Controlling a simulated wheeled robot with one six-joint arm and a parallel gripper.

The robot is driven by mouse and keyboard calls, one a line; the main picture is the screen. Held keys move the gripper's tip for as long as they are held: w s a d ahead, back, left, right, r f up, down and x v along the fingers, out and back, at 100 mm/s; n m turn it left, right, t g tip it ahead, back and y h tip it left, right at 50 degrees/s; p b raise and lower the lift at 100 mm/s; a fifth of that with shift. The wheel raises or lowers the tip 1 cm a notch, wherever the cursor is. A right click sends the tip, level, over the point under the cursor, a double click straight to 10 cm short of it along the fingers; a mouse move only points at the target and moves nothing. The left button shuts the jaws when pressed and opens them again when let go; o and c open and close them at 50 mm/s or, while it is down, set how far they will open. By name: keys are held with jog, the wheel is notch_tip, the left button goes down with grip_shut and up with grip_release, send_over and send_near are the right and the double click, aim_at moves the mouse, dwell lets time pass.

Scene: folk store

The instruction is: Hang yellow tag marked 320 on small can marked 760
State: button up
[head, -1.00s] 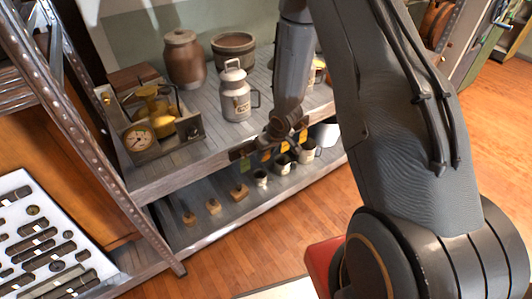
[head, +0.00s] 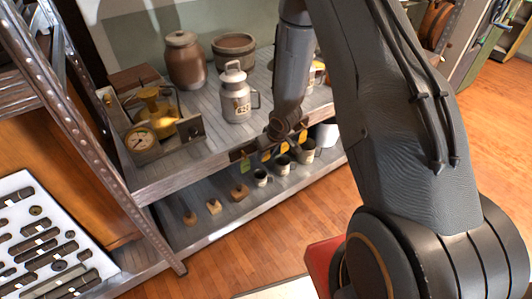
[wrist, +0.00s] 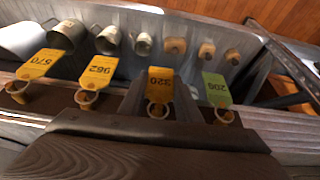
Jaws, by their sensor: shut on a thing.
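The yellow tag marked 320 (wrist: 160,84) hangs by its ring at the front edge of the upper shelf, its number upside down in the wrist view. My gripper (wrist: 157,106) is shut on this tag near its ring. In the head view my gripper (head: 268,148) is at the shelf's front edge. Small cans (head: 260,178) stand on the lower shelf below the tags, and they also show in the wrist view (wrist: 144,43). I cannot read 760 on any of them.
Yellow tags marked 962 (wrist: 98,70) and 570 (wrist: 42,63) and a green tag marked 208 (wrist: 216,88) hang alongside. Wooden blocks (head: 214,206) stand on the lower shelf. A milk can (head: 235,108) and a scale (head: 142,142) stand above.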

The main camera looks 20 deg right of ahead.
jog(key=shift+s+d, duration=0.1)
jog(key=shift+s, duration=0.15)
jog(key=shift+s+d, duration=0.1)
jog(key=shift+s, duration=0.25)
jog(key=shift+s+d, duration=0.1)
jog(key=shift+s, duration=0.25)
dwell(0.3)
jog(key=shift+s+d+r, duration=0.15)
jog(key=shift+s+d, duration=0.05)
jog(key=shift+s, duration=0.35)
jog(key=shift+s+d+r, duration=0.15)
jog(key=shift+s+r, duration=0.05)
jog(key=shift+s, duration=0.35)
jog(key=shift+s+d+r, duration=0.15)
jog(key=shift+s+d, duration=0.05)
jog(key=shift+s, duration=0.35)
dwell(0.8)
jog(key=s+b, duration=0.1)
jog(key=b, duration=0.4)
jog(key=shift+s+d+f, duration=0.2)
jog(key=shift+s+d, duration=0.1)
jog(key=shift+s, duration=0.1)
